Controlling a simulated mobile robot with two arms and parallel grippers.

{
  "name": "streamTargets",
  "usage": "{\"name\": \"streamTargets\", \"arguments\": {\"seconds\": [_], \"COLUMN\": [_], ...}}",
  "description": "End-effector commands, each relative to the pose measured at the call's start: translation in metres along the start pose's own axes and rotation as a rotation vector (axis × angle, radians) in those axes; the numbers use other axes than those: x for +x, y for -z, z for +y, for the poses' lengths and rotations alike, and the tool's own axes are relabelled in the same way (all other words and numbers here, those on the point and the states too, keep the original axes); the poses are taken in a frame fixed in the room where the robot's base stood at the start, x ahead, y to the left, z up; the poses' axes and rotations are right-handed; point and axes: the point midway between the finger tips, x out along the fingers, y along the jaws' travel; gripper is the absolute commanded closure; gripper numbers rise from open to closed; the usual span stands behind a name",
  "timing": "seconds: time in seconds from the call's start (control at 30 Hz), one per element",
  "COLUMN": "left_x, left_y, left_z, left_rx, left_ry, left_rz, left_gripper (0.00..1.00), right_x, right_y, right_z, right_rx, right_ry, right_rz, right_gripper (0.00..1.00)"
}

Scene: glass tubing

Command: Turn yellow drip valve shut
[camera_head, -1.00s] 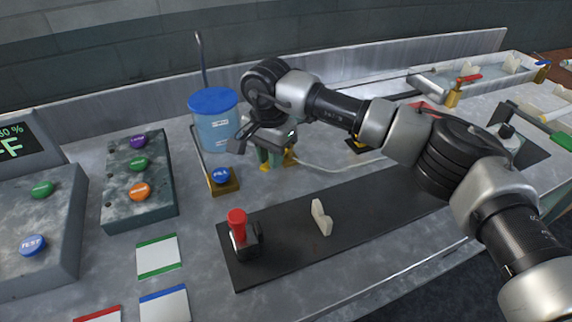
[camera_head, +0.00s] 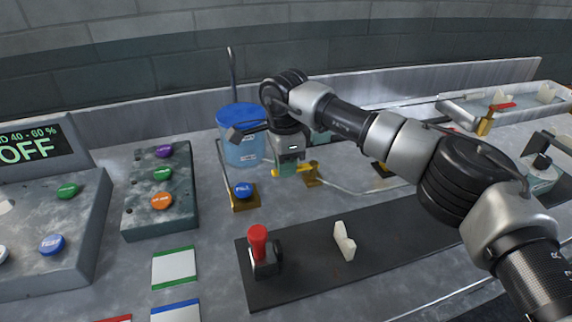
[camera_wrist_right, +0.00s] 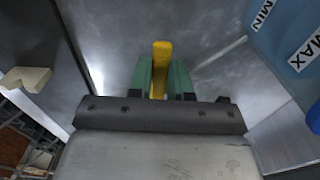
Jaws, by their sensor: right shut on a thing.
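The yellow drip valve handle (camera_head: 307,165) shows low beside my right gripper, by a small brass-coloured body (camera_head: 313,179) on the bench. My right gripper (camera_head: 287,169) reaches down over it behind the blue FILL button. In the right wrist view, the yellow handle (camera_wrist_right: 161,62) lies between the green fingers (camera_wrist_right: 160,78), which are shut on it. The handle's tip sticks out past the fingertips. The gripper hides part of the valve in the head view. My left gripper is not in view.
A blue-lidded container (camera_head: 241,145) stands left of the gripper. The FILL button (camera_head: 243,190) is close in front. A pale tube (camera_head: 355,191) runs right from the valve. A dark mat (camera_head: 300,277) with a red-topped lever (camera_head: 258,243) lies nearer. Button boxes (camera_head: 162,190) stand at left.

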Motion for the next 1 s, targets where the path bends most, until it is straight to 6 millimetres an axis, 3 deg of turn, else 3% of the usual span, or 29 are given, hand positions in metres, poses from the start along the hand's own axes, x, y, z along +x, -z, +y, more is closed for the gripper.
{"name": "streamTargets", "arguments": {"seconds": [0.37,0.4,0.57,0.87,1.0], "left_x": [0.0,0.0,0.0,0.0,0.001], "left_y": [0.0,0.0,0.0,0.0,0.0], "left_z": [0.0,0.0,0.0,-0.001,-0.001], "left_rx": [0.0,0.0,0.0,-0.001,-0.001], "left_ry": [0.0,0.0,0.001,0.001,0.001], "left_rz": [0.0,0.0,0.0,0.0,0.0], "left_gripper": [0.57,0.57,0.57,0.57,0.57], "right_x": [-0.001,-0.001,-0.001,-0.002,-0.017], "right_y": [0.001,0.001,0.001,0.0,0.0], "right_z": [-0.001,-0.001,-0.001,-0.001,-0.001], "right_rx": [0.007,0.007,0.005,0.004,0.004], "right_ry": [0.004,0.004,0.003,0.002,0.004], "right_rz": [0.001,0.001,0.001,0.0,-0.001], "right_gripper": [1.0,0.78,0.55,0.55,0.55]}}
